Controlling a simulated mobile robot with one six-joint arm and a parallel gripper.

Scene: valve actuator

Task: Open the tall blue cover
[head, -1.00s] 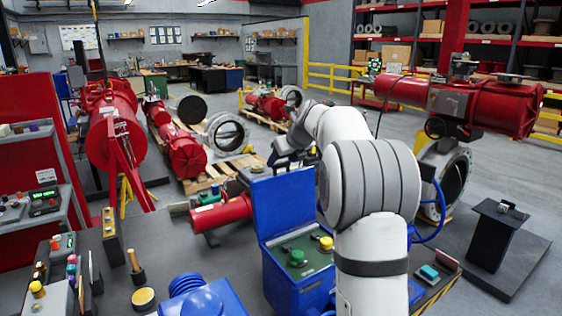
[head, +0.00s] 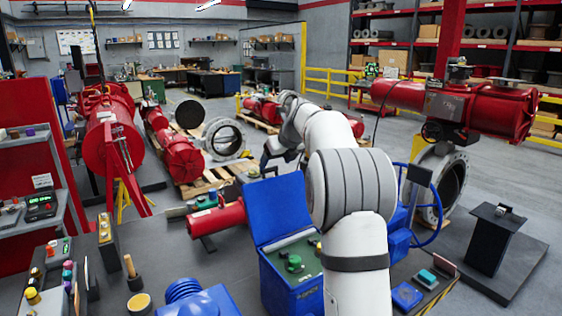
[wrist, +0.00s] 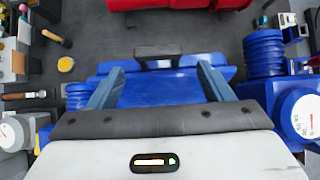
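The tall blue cover (head: 276,207) stands raised at the back of a blue box (head: 290,283), leaning back a little. The box's panel with a green knob (head: 293,263) shows in front of it. My gripper (head: 270,158) is just above and behind the cover's top edge in the head view, partly hidden by my arm. In the wrist view my gripper (wrist: 160,85) is open, with its two fingers wide apart over a blue surface (wrist: 160,90). A dark handle (wrist: 158,52) lies beyond and between the fingertips. I cannot tell whether a finger touches the cover.
A red cylinder (head: 215,218) lies left of the cover. A blue ribbed part (head: 190,295) stands at the front left, and a blue handwheel (head: 437,225) is at the right. A black stand (head: 490,245) is farther right.

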